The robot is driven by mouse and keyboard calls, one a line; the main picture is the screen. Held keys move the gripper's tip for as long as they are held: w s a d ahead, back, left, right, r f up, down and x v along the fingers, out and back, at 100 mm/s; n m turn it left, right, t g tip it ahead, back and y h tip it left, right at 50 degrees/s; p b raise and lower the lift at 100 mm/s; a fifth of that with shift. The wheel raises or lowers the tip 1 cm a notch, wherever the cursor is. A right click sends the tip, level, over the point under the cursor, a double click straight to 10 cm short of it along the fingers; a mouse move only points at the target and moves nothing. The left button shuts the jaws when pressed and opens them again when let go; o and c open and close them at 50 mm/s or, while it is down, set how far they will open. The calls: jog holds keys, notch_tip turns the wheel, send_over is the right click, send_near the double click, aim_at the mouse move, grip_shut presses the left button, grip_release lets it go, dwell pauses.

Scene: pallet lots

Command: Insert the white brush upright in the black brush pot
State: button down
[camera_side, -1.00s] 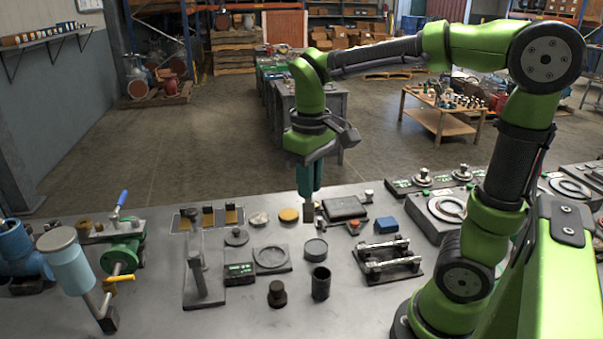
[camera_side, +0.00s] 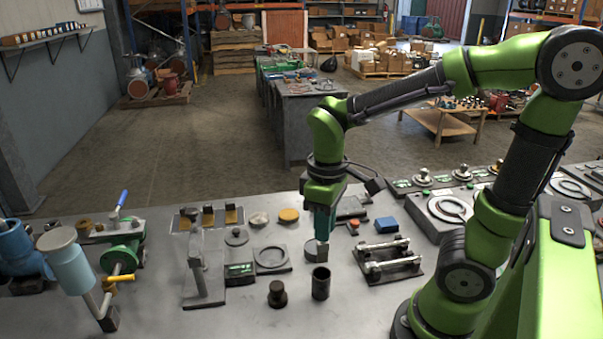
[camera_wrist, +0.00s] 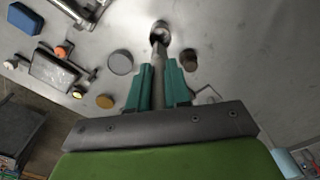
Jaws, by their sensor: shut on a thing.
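My gripper (camera_side: 321,238) points straight down over the bench and is shut on the brush (camera_side: 322,252). The brush looks pale grey-white and hangs roughly upright, its upper part hidden between the fingers. In the wrist view the brush (camera_wrist: 158,52) runs out from between the teal fingers of my gripper (camera_wrist: 159,68) towards the pot's mouth. The black brush pot (camera_side: 320,285) is an upright open cylinder on the bench; its round mouth shows in the wrist view (camera_wrist: 160,27). In the side view the brush's lower end appears a little above and behind the pot's rim.
A dark knob-shaped piece (camera_side: 277,294) stands left of the pot. A grey disc (camera_side: 311,247) lies behind the brush, partly hidden. A rack with metal bars (camera_side: 388,261) is at right, a ring plate (camera_side: 271,258) at left. The bench front is clear.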

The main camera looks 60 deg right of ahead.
aim_at(324, 251)
jog(key=shift+f, duration=3.45)
jog(key=c, duration=1)
grip_release()
jog(key=shift+r, duration=0.1)
notch_tip(324, 251, up, 17)
jog(key=shift+f, duration=0.15)
